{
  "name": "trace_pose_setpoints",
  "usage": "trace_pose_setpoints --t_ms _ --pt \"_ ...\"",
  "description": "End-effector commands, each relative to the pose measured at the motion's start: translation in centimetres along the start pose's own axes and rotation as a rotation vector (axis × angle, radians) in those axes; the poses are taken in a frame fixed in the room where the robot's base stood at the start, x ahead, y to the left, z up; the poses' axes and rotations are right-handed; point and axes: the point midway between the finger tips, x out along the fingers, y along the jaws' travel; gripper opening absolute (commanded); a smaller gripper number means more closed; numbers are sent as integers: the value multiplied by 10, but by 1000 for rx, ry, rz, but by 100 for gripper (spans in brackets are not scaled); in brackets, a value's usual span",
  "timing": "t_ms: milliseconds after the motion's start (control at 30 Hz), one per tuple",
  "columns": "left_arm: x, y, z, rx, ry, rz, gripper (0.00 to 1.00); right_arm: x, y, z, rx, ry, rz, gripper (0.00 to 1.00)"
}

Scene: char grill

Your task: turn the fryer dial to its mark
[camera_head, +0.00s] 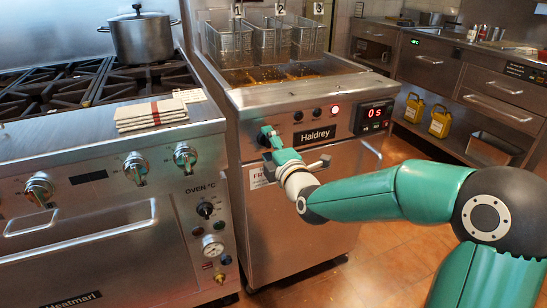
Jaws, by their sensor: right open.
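The steel fryer (290,98) stands in the middle of the camera_head view, with its sloped control panel facing me. My right gripper (268,137) is open at the left part of this panel, left of the Haldrey label (318,135). The dial is mostly hidden behind the gripper's fingers, so I cannot read its pointer or mark. I cannot tell whether the fingers touch it. A red light (335,110) glows on the panel, and the display (374,116) shows red digits. My left gripper is out of view.
Small black knobs (298,116) sit close right of the gripper. Wire baskets (229,45) hang over the fryer's oil. On the left, a range (100,165) carries a pot (141,38) and a folded towel (151,114). Yellow jugs (439,121) stand under the right counter.

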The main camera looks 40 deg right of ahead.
Motion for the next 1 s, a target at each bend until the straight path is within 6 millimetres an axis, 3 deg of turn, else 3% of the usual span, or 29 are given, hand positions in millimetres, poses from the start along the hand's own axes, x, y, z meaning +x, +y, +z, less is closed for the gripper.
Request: trace_pose_setpoints --t_ms 500,700,1000 --pt "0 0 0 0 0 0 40 -91 0 0 -1 -1 2 65" --pt "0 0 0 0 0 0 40 -107 -1 -1 -1 0 0 65" --pt "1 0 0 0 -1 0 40 -108 -1 -1 -1 0 0 65"
